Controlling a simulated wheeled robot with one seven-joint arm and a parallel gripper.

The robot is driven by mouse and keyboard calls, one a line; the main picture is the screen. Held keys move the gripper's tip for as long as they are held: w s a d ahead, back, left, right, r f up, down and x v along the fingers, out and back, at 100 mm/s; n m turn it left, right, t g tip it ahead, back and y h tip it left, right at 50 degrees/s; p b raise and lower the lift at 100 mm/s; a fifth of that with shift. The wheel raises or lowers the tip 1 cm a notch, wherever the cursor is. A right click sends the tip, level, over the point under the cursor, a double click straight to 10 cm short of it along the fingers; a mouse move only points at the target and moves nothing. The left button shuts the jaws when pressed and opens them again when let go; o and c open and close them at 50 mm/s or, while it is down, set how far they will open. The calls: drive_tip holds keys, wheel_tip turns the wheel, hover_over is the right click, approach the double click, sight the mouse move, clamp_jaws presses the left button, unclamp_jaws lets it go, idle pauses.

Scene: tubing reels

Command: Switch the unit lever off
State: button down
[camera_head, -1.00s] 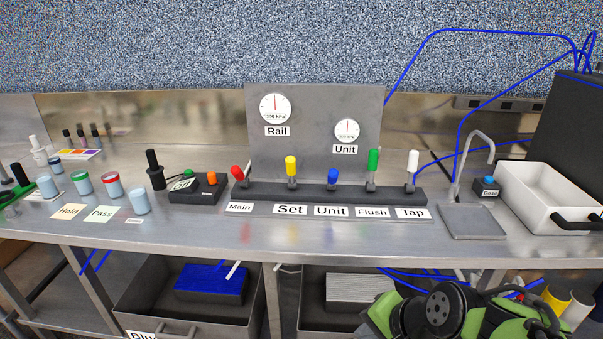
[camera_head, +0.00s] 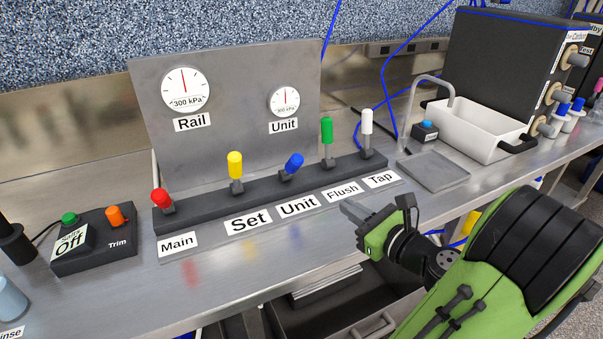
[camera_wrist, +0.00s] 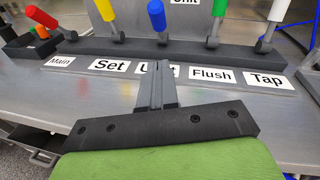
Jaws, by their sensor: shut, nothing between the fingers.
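The unit lever is the blue-capped lever (camera_head: 293,162) on the black valve bar, above the "Unit" label (camera_head: 297,206). Its cap leans to the right and forward in the head view. In the wrist view the blue cap (camera_wrist: 156,15) stands ahead of my gripper, beyond the fingertips. My gripper (camera_head: 347,207) is shut and empty, in front of the bar near the "Flush" label. In the wrist view the fingers (camera_wrist: 158,68) cover part of the "Unit" label and are apart from the lever. The Unit gauge (camera_head: 284,102) is on the panel behind.
Neighbouring levers are yellow Set (camera_head: 235,166), green Flush (camera_head: 327,131), white Tap (camera_head: 367,121) and red Main (camera_head: 160,199). A control box (camera_head: 93,239) stands left. A sink plate (camera_head: 433,170) and white tub (camera_head: 481,131) stand right. The bench front is clear.

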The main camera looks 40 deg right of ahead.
drive_tip(key=b, duration=0.1)
approach(299, 167)
wheel_tip(299, 167, down, 3)
drive_tip(key=w, duration=0.2)
drive_tip(key=shift+w+d+r, duration=0.15)
drive_tip(key=shift+w+r, duration=0.25)
drive_tip(key=shift+w, duration=0.25)
drive_tip(key=shift+w+d+r, duration=0.1)
drive_tip(key=shift+w+r, duration=0.3)
drive_tip(key=shift+w, duration=0.25)
drive_tip(key=shift+w+d+r, duration=0.15)
drive_tip(key=shift+w+r, duration=0.2)
drive_tip(key=shift+w, duration=0.3)
drive_tip(key=shift+r+p, duration=0.2)
drive_tip(key=shift+p, duration=0.15)
drive_tip(key=p, duration=0.2)
drive_tip(key=shift+w+r+g+p, duration=0.2)
drive_tip(key=shift+r+g+p, duration=0.1)
